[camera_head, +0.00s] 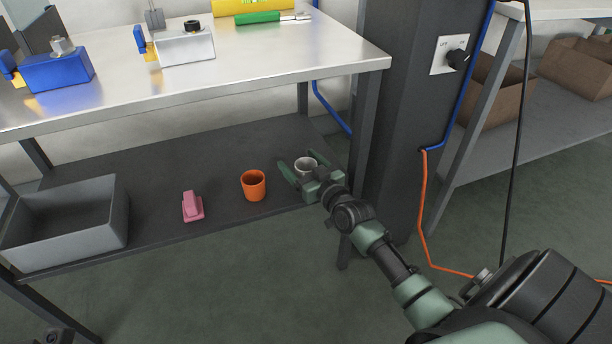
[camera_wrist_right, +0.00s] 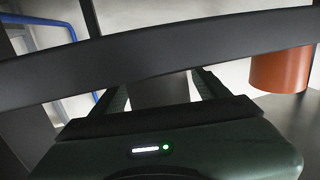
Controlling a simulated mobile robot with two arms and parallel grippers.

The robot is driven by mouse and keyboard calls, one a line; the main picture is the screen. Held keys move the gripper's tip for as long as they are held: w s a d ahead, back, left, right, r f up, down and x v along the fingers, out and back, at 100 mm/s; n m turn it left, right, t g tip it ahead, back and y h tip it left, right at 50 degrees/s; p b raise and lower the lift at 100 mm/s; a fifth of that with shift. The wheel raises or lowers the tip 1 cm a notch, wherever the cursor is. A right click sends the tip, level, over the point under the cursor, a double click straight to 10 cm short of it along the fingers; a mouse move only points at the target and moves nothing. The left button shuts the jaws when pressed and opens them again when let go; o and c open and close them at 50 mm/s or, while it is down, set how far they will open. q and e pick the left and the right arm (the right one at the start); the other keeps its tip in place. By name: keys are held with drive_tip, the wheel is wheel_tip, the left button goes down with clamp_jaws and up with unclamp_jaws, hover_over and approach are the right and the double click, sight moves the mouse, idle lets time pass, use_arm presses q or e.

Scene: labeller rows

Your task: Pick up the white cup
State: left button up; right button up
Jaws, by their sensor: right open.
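I cannot make out the white cup there. My left gripper is not in view.
A pink object (camera_head: 193,206) and a grey bin (camera_head: 118,215) are further left. The tabletop (camera_head: 330,62) overhangs the shelf (camera_head: 150,170). A dark pillar (camera_head: 395,120) stands right.

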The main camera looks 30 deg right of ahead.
drive_tip(key=c, duration=1.4)
drive_tip(key=shift+o, duration=0.2)
drive_tip(key=shift+r, duration=0.1)
